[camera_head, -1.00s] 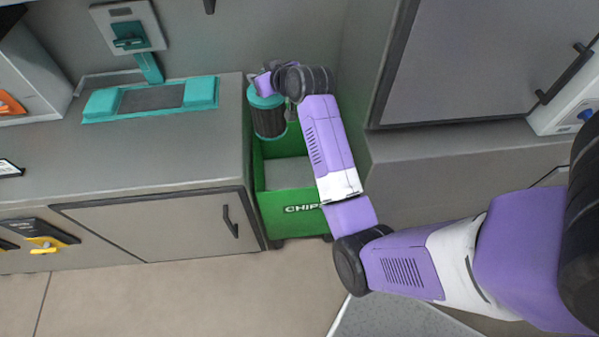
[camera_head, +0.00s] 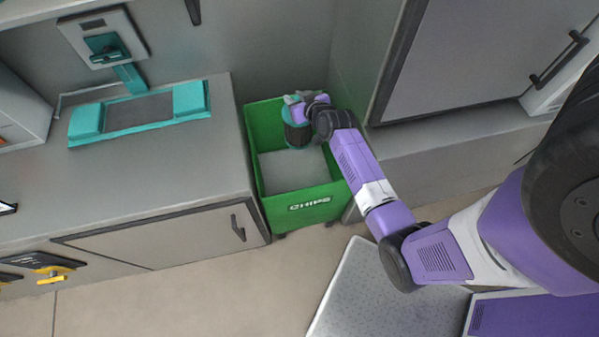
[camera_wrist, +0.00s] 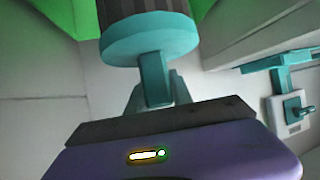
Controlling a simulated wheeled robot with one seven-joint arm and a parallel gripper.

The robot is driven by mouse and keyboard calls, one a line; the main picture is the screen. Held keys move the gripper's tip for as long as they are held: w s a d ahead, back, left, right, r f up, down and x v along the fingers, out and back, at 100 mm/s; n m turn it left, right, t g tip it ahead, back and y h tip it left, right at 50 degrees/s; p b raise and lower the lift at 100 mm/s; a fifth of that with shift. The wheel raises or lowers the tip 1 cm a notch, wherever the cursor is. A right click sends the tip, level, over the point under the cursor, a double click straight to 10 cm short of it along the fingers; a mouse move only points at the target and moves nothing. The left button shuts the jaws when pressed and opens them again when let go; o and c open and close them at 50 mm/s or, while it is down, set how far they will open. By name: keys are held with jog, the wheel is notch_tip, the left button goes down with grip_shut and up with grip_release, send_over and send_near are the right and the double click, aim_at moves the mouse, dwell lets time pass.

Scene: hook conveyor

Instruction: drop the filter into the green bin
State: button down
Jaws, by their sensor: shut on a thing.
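The filter (camera_head: 297,134) is a dark ribbed cylinder with a teal cap. My gripper (camera_head: 298,98) is shut on it at the top and holds it upright over the open green bin (camera_head: 318,205), which is marked "CHIPS". In the head view the filter appears over the bin's far right part, inside the rim outline; I cannot tell how high above the floor of the bin it hangs. In the wrist view, my gripper (camera_wrist: 155,100) grips the teal handle of the filter (camera_wrist: 148,38). Green bin walls (camera_wrist: 48,14) show behind it.
A grey counter (camera_head: 190,160) with a teal-edged pad (camera_head: 140,112) stands left of the bin. A teal wall fixture (camera_head: 103,45) is behind it. A grey cabinet with a ledge (camera_head: 450,140) stands to the right. Open floor (camera_head: 200,290) lies in front.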

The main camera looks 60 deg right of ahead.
jog(key=shift+f+b, duration=1.5)
jog(key=shift+f, duration=0.7)
jog(key=c, duration=1)
grip_release()
jog(key=shift+c, duration=0.2)
jog(key=shift+s, duration=0.1)
jog(key=v, duration=0.6)
jog(key=shift+s+a+r, duration=0.1)
jog(key=shift+s+a, duration=0.05)
jog(key=shift+a, duration=0.05)
jog(key=shift+s+a+r, duration=0.3)
jog(key=shift+s, duration=0.15)
